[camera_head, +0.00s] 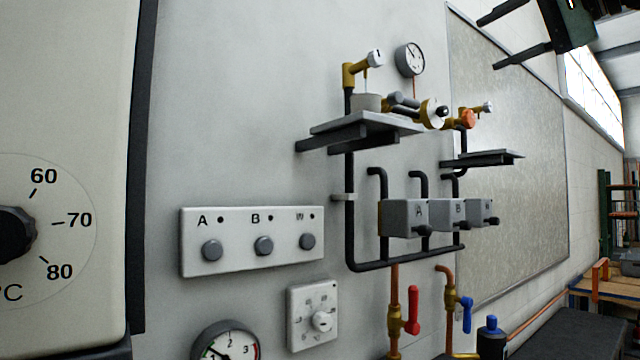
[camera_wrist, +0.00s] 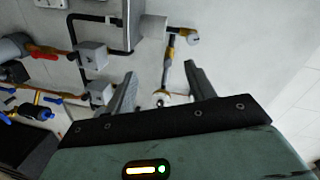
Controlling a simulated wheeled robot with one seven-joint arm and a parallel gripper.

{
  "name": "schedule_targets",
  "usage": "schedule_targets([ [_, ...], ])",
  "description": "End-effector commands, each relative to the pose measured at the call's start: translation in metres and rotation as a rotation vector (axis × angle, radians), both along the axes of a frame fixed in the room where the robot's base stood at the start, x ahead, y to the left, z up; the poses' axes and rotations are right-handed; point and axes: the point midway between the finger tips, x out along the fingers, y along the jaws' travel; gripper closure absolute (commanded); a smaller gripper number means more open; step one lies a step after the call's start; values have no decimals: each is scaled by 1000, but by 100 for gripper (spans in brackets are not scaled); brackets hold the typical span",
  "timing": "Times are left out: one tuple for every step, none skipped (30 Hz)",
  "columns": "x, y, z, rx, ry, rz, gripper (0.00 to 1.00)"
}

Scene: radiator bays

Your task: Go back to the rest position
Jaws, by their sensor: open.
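My gripper (camera_head: 487,44) is at the top right of the head view, its two dark fingers spread apart and pointing left, with nothing between them. It is in the air, above and to the right of the pipework. In the wrist view my gripper (camera_wrist: 160,70) also shows two parted, empty fingers, with wall pipes and a brass fitting beyond them. The upper part of my arm is cut off by the frame edge.
On the wall are a shelf (camera_head: 365,130) with a cup and brass valve, a smaller shelf (camera_head: 483,158), a round gauge (camera_head: 409,59), a button panel (camera_head: 252,240), grey boxes (camera_head: 404,217) and a red-handled valve (camera_head: 413,310). A large dial housing (camera_head: 65,90) fills the left.

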Motion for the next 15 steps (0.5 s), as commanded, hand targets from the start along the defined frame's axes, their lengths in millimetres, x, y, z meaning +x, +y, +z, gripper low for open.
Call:
schedule_targets([
  [5,7,-13,-12,23,10,45],
  [8,11,-21,-22,36,15,45],
  [12,15,-32,-35,55,20,45],
  [15,20,-41,-46,71,25,45],
  [17,25,-51,-60,86,32,45],
  [21,32,-65,-78,108,43,45],
  [23,37,-77,-96,126,51,45],
  [25,43,-89,-112,144,60,45],
  [27,52,-108,-140,172,75,45],
  [29,60,-125,-165,195,88,45],
  [29,69,-142,-192,219,104,45],
  [29,81,-167,-234,251,127,45],
  [27,91,-187,-268,276,147,45],
  [24,100,-208,-305,299,167,45],
  [19,112,-234,-356,328,198,45],
])
